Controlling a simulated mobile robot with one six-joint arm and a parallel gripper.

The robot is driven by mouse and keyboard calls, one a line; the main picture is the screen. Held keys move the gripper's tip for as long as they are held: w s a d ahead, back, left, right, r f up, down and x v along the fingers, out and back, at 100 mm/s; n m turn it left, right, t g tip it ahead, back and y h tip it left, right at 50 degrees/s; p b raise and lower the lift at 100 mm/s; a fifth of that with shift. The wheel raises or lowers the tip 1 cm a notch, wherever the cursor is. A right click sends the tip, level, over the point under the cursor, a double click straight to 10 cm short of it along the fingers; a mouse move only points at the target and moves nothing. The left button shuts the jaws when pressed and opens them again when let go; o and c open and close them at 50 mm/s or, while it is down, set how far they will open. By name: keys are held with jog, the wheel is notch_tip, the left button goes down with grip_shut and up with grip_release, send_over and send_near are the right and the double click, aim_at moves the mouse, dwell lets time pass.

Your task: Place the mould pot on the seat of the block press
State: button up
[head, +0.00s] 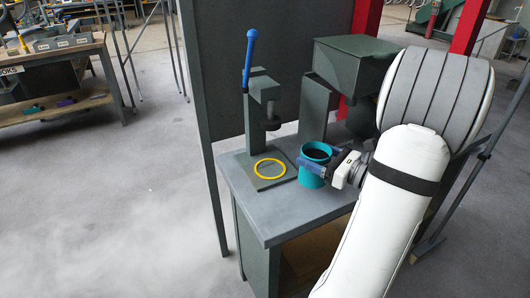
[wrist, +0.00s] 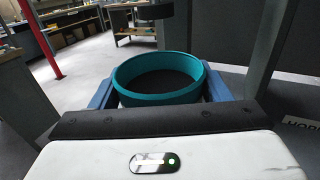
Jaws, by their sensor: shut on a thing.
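The mould pot (head: 316,158) is a teal, open-topped cylinder with a dark inside. My gripper (head: 314,163) is shut on it, with blue fingers on either side. In the wrist view the pot (wrist: 160,92) sits between the two blue fingers (wrist: 160,95). I cannot tell whether its base touches the table. The block press (head: 262,105) stands to the left on the same table, grey with a blue lever handle. Its seat (head: 270,169) is marked by a yellow ring on the base plate, and no object stands inside the ring.
The grey table (head: 290,210) has clear room in front of the press plate. A dark upright panel (head: 285,50) stands behind the press. A green-grey box-shaped machine (head: 352,65) stands right of the press, close behind my arm. A workbench (head: 60,85) is far left.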

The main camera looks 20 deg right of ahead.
jog(key=shift+f+b+x, duration=0.15)
jog(key=shift+f+x, duration=0.45)
jog(key=shift+x, duration=1.85)
jog(key=shift+f+b+x, duration=0.15)
jog(key=shift+f+x, duration=0.4)
jog(key=shift+x, duration=1.9)
jog(key=shift+f+b+x, duration=0.15)
jog(key=shift+f+x, duration=0.45)
jog(key=shift+x, duration=1.85)
jog(key=shift+a, duration=0.1)
jog(key=shift+f, duration=0.2)
jog(key=o, duration=1.4)
